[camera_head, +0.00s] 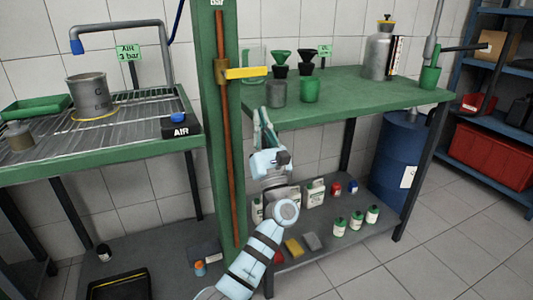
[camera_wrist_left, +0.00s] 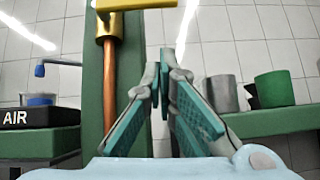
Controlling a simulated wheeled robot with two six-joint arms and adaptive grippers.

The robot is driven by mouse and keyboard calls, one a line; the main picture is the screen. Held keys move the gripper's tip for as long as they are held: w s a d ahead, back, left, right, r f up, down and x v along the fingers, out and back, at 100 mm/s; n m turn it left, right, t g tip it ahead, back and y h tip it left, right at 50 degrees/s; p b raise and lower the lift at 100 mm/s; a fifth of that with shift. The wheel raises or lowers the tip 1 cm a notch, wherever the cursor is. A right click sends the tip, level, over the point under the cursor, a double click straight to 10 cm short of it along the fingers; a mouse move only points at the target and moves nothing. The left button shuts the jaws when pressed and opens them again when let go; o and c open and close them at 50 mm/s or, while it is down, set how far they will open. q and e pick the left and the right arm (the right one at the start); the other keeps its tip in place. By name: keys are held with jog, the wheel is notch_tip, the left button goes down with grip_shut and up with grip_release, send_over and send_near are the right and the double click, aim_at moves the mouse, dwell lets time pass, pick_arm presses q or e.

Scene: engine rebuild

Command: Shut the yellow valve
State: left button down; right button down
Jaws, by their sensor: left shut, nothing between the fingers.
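The yellow valve handle (camera_head: 248,72) sits on a brass fitting on the copper pipe (camera_head: 227,150) that runs up the green post. The handle points right, roughly level and crosswise to the pipe. Its yellow underside (camera_wrist_left: 135,4) shows at the top edge of the left wrist view. My left gripper (camera_head: 262,118) is below the handle and a little to the right of the pipe, fingers pointing up. In the left wrist view its fingers (camera_wrist_left: 161,66) are together and empty, apart from the handle. My right gripper is not in view.
The green post (camera_head: 212,130) stands left of my gripper. A green bench (camera_head: 360,98) with funnels, cups and a metal can is on the right, its near corner close to my gripper. A grated table (camera_head: 140,150) with a pot stands left. Bottles stand on the lower shelf.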

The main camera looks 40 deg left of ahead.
pick_arm(q)
jog(key=v, duration=0.7)
jog(key=shift+d, duration=0.25)
jog(key=shift+r, duration=0.1)
